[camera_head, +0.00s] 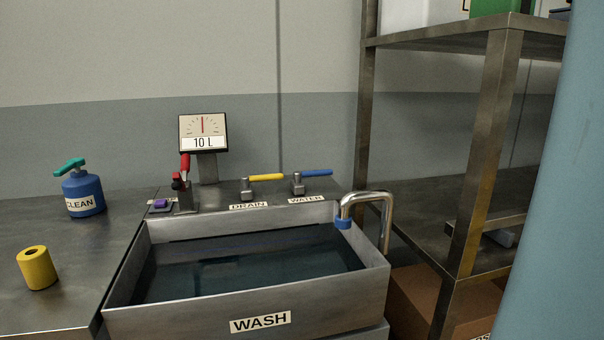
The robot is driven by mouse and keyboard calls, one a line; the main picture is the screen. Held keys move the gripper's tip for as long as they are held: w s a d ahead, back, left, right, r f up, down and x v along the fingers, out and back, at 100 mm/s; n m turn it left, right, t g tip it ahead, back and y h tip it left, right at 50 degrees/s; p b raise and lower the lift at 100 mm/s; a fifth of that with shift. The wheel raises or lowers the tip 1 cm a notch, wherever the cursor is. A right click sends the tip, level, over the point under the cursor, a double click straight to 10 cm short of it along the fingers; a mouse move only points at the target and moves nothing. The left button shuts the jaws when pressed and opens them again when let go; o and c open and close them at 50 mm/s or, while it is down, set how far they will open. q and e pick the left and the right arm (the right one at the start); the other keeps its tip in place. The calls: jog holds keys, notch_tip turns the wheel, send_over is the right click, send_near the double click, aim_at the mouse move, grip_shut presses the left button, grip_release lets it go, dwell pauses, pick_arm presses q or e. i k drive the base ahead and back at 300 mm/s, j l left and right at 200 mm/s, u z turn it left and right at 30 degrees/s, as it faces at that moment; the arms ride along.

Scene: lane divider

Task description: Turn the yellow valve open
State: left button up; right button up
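The yellow valve (265,178) is a small lever handle on a grey stem, mounted on the metal ledge behind the wash sink. Its handle points to the right, roughly along the ledge. A label reading DRAIN (248,206) lies in front of it. To its right a valve with a blue handle (317,173) stands behind a label reading WATER (306,199). The sink (205,318), labelled WASH, holds dark water (250,275). Neither of my grippers is in view.
A gauge (203,132) marked 10 L and a red-handled fixture (184,170) stand left of the valve. A curved metal spout (386,215) rises at the sink's right. A blue CLEAN bottle (83,193) and yellow cylinder (37,269) stand left. Metal shelving (480,150) blocks the right.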

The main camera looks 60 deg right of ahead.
aim_at(244, 179)
jog(key=z, duration=1.6)
jog(key=i+j+u, duration=0.15)
jog(key=u, duration=0.3)
jog(key=j, duration=0.1)
